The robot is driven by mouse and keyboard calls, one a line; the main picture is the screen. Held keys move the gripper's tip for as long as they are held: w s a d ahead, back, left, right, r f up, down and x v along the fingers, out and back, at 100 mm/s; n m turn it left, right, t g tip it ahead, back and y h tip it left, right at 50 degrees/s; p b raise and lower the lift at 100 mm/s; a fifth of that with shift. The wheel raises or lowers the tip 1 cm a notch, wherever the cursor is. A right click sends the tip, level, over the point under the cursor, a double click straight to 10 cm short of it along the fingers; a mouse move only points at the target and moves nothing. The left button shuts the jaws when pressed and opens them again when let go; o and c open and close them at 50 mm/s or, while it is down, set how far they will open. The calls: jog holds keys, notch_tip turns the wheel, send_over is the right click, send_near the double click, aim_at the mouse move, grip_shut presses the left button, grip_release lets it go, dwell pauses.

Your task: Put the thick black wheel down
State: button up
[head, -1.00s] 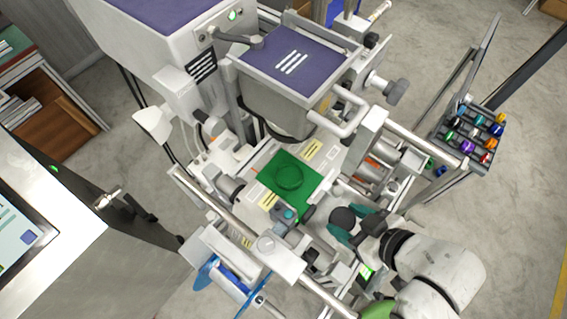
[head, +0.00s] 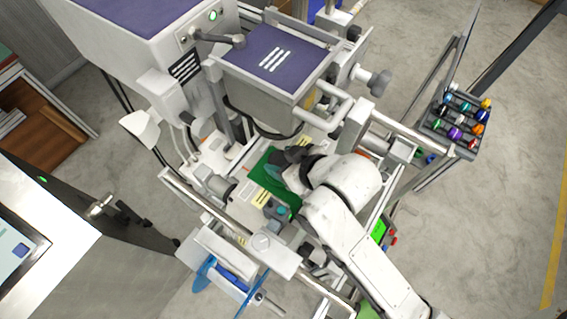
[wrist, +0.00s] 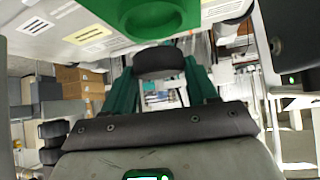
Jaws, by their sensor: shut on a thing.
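The thick black wheel (wrist: 158,62) is between the two teal fingers of my gripper (wrist: 160,82) in the wrist view. The gripper is shut on it. In the head view my gripper (head: 284,166) is over the green plate (head: 262,182) on the machine, and my wrist and hand hide much of the plate. A gap or contact between wheel and plate cannot be told.
The grey machine's box with a purple top (head: 278,52) stands close behind my gripper. A rack of coloured knobs (head: 458,122) is at the right. Open floor lies beyond the rack.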

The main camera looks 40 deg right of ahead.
jog(key=shift+f, duration=1.8)
jog(key=shift+f, duration=0.1)
